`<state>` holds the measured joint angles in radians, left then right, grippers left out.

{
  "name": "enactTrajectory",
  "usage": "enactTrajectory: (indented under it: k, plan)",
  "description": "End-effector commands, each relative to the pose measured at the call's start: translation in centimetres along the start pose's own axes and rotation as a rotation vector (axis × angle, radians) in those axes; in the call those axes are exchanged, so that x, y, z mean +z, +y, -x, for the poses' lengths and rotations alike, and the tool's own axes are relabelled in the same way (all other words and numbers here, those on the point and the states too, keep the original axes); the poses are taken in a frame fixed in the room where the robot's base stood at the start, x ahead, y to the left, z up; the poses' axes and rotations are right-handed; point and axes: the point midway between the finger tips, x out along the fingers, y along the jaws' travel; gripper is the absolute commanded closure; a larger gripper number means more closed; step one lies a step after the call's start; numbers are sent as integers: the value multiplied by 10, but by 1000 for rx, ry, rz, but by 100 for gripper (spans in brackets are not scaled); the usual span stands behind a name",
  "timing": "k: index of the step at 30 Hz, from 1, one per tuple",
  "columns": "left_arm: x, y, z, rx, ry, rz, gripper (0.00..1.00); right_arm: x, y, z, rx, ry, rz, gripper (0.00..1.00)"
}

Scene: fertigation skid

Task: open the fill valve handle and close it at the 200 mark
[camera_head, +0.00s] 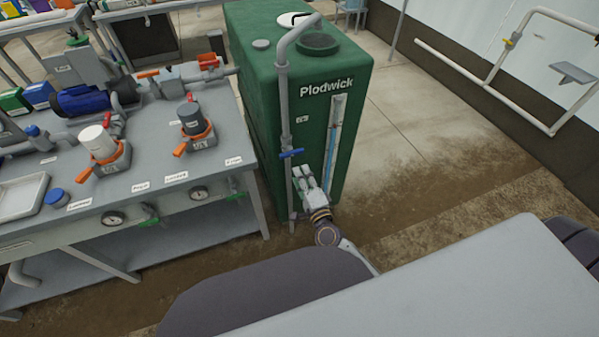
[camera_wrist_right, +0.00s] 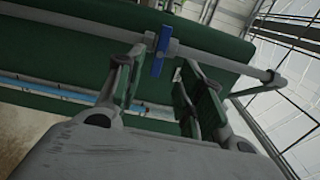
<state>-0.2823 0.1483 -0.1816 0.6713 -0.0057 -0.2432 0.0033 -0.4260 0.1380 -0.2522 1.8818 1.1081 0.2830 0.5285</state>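The blue fill valve handle (camera_head: 291,153) sits on a grey vertical pipe (camera_head: 284,105) in front of the green tank (camera_head: 268,75), which is lettered Plodwick. The handle lies crosswise to the pipe. A pale level strip (camera_head: 337,115) with blue in it runs down the tank's front; its marks are too small to read. My right gripper (camera_head: 302,169) is just below and right of the handle. In the right wrist view its two fingers are open and apart, with the blue handle (camera_wrist_right: 160,52) just beyond and between their tips. I cannot tell whether they touch it. My left gripper is out of view.
A grey bench (camera_head: 150,190) with orange-handled valves, a blue pump (camera_head: 85,99) and gauges stands left of the tank. The floor right of the tank is clear. White wall piping (camera_head: 500,75) runs at the far right.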

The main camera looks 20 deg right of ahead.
Motion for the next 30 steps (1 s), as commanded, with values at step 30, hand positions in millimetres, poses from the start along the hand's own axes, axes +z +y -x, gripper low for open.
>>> enactTrajectory:
  k: [30]
  plan:
    - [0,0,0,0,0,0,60,0,18,10,28,-13,49,62]
